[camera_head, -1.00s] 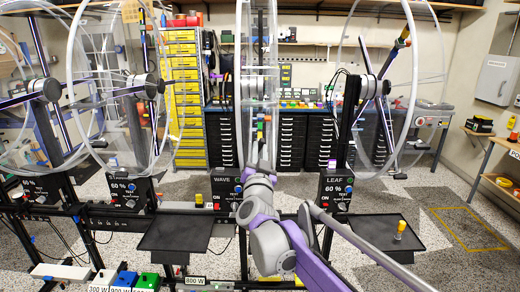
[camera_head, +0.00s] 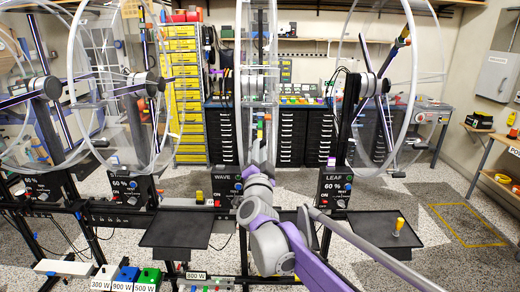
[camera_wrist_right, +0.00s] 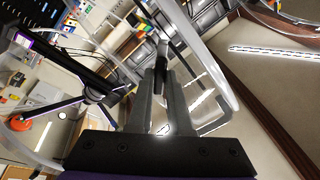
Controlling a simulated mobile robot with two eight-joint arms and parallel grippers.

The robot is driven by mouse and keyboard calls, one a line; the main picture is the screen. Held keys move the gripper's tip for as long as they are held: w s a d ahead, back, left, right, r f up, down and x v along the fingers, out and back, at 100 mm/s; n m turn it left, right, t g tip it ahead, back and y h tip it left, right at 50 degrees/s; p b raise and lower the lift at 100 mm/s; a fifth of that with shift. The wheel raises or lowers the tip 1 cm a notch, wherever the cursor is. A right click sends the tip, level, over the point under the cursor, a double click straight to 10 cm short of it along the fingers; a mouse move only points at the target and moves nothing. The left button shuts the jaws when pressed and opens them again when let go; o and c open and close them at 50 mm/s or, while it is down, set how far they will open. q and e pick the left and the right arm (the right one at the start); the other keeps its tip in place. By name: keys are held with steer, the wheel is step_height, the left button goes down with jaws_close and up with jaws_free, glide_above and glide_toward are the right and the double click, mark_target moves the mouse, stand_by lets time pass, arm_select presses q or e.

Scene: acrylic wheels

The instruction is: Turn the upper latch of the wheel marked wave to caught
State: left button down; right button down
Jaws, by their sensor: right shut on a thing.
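The wheel marked wave (camera_head: 258,60) is a clear disc seen nearly edge-on in the middle of the head view. Its control box (camera_head: 226,188) reads WAVE. My right gripper (camera_head: 262,158) is at the wheel's lower front, close to small green and orange parts (camera_head: 260,125). In the wrist view my right gripper (camera_wrist_right: 160,75) is shut on a thin dark piece (camera_wrist_right: 163,52), which appears to be a latch; its marking cannot be read. The fingers hide part of it. I cannot tell whether this is the upper latch or how far it is turned. My left gripper is not in view.
The wheel of the LEAF box (camera_head: 336,192) stands right, with more clear wheels at left. Black trays (camera_head: 178,231) (camera_head: 385,240) stand in front on both sides of my right arm. Yellow drawers (camera_head: 187,90) and dark cabinets (camera_head: 291,135) stand behind. Open floor lies at right.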

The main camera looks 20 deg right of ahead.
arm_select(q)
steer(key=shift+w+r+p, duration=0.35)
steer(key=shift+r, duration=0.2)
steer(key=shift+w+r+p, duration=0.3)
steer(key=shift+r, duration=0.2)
arm_select(e)
steer(key=shift+m, duration=2.3)
steer(key=m, duration=0.3)
steer(key=shift+m, duration=0.4)
steer(key=c, duration=1.3)
jaws_free()
steer(key=o, duration=0.6)
